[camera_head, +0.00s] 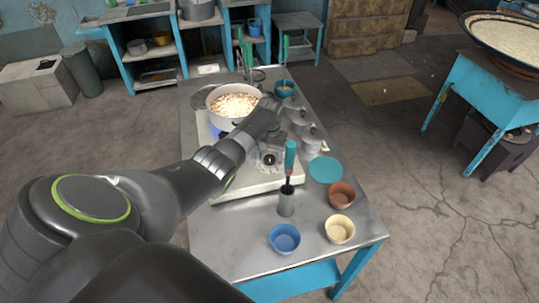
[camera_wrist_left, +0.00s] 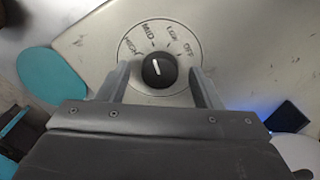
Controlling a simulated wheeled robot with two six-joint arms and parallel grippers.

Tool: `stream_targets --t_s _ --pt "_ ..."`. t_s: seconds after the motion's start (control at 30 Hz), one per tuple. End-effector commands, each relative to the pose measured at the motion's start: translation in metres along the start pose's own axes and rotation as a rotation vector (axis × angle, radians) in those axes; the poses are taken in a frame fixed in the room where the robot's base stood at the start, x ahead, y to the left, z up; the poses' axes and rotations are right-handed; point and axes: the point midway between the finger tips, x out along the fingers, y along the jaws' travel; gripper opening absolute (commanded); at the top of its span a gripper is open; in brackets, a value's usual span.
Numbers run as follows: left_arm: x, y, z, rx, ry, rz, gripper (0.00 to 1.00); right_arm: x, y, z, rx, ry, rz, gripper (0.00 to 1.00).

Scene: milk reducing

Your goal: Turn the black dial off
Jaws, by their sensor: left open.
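The black dial (camera_wrist_left: 159,70) sits on the pale stove panel (camera_wrist_left: 85,45) in the left wrist view. A ring of labels HIGH, MID, LOW and OFF surrounds it. Its white mark points up, closest to MID. My left gripper (camera_wrist_left: 160,75) is open, with one finger on each side of the dial; I cannot tell whether they touch it. In the head view my left gripper (camera_head: 268,156) is over the front of the white stove (camera_head: 235,184), and the dial there is hard to make out. My right gripper is not in view.
A white pot (camera_head: 216,108) of pale food stands on the stove, with a blue glow under it. Lidded jars (camera_head: 312,138) and a teal disc (camera_head: 325,169) lie to the right. A utensil holder (camera_head: 286,205), a blue bowl (camera_head: 284,239) and other bowls stand nearer.

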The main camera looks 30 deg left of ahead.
Motion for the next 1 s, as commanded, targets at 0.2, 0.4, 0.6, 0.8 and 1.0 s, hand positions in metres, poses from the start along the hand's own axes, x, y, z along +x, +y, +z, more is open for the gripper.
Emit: stream_targets --t_s 0.2,0.4,0.6,0.8,1.0 --pt "-0.0003 0.0003 0.0 0.0 0.0 0.0 0.51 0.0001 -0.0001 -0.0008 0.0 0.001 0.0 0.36" --pt "-0.0003 0.0003 0.0001 0.0 -0.001 0.001 0.25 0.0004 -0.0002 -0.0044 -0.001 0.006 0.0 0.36" --pt "-0.0004 0.0003 0.0001 0.003 -0.001 0.001 0.15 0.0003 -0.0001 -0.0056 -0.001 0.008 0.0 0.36" --pt "-0.0008 0.0003 0.0002 0.042 -0.001 0.001 0.15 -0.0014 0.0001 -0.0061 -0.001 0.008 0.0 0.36" --pt "-0.0015 0.0004 0.0002 0.153 -0.002 0.001 0.15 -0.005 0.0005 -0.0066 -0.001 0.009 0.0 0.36"
